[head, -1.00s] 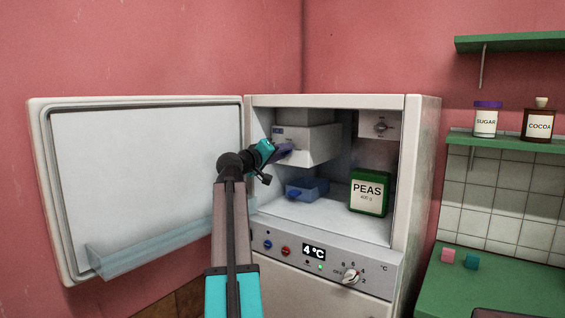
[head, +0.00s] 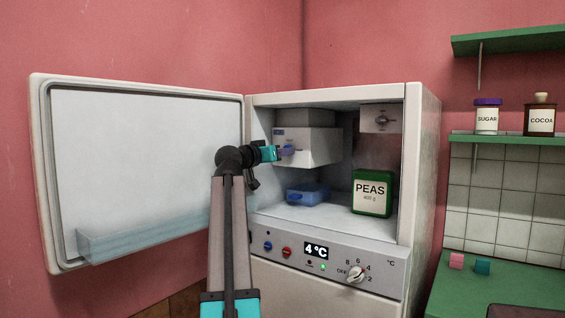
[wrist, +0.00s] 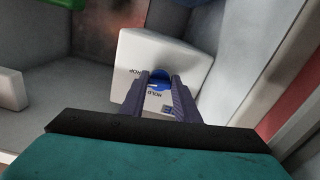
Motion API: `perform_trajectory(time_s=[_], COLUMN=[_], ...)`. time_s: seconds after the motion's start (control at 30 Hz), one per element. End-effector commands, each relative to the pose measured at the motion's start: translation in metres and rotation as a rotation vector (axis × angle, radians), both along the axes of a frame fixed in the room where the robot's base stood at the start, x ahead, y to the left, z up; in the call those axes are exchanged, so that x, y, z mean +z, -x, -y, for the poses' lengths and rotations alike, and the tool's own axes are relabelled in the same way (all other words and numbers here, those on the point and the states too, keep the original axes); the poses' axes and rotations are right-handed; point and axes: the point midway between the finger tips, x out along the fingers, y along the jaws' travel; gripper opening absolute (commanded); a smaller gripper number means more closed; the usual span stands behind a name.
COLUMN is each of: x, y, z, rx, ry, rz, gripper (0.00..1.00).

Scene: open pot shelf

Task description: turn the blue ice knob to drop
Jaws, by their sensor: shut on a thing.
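The white ice maker box (head: 318,148) hangs in the upper left of the open compartment. In the wrist view its pale front (wrist: 190,62) fills the middle. The blue ice knob (wrist: 160,73) shows between my purple fingertips and is mostly covered by them. My gripper (wrist: 160,80) is shut on the knob. A label below it reads HOLD, upside down from here, with part of DROP to the left. In the head view my gripper (head: 287,150) reaches the box front from the left, and the knob cannot be told from the fingertips.
A blue tray (head: 307,193) sits below the box. A green PEAS box (head: 371,194) stands to the right on the compartment floor. The open door (head: 145,165) is on the left, close to my arm. A control panel (head: 330,252) runs below the compartment.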

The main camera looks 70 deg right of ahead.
Motion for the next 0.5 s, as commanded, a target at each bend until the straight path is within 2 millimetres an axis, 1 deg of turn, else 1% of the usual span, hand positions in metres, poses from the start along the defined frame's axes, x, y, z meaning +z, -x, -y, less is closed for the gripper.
perform_trajectory(time_s=[0.03,0.23,0.5], x=[-0.0034,-0.0025,-0.0012], y=[-0.001,-0.0014,-0.0013], z=[0.0004,0.0005,0.0002], rx=[0.0,0.001,0.001], ry=[0.006,0.029,0.04], rz=[0.028,0.116,0.159], gripper=[0.06,0.06,0.06])
